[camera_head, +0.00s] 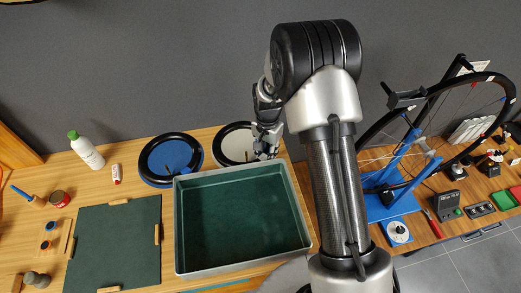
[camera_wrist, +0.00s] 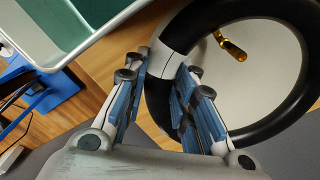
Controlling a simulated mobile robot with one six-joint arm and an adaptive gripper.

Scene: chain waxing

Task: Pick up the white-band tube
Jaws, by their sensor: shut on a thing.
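The white-band tube is a thick black ring with a white band (camera_wrist: 188,27) and a gold valve stem (camera_wrist: 230,45) in the wrist view. It lies around a pale disc (camera_wrist: 262,75). In the head view the tube (camera_head: 216,146) is at the back, partly hidden by my gripper (camera_head: 266,148). My gripper (camera_wrist: 165,65) is shut on the tube's near side, with the black tube between its blue-padded fingers at the white band. I cannot tell whether the tube is clear of the surface.
A second black tube around a blue disc (camera_head: 172,160) lies to the left. A grey-rimmed green basin (camera_head: 180,225) stands right in front of my gripper. A white bottle (camera_head: 88,152), a dark mat (camera_head: 115,245) and a bike wheel on a blue stand (camera_head: 405,160) are further off.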

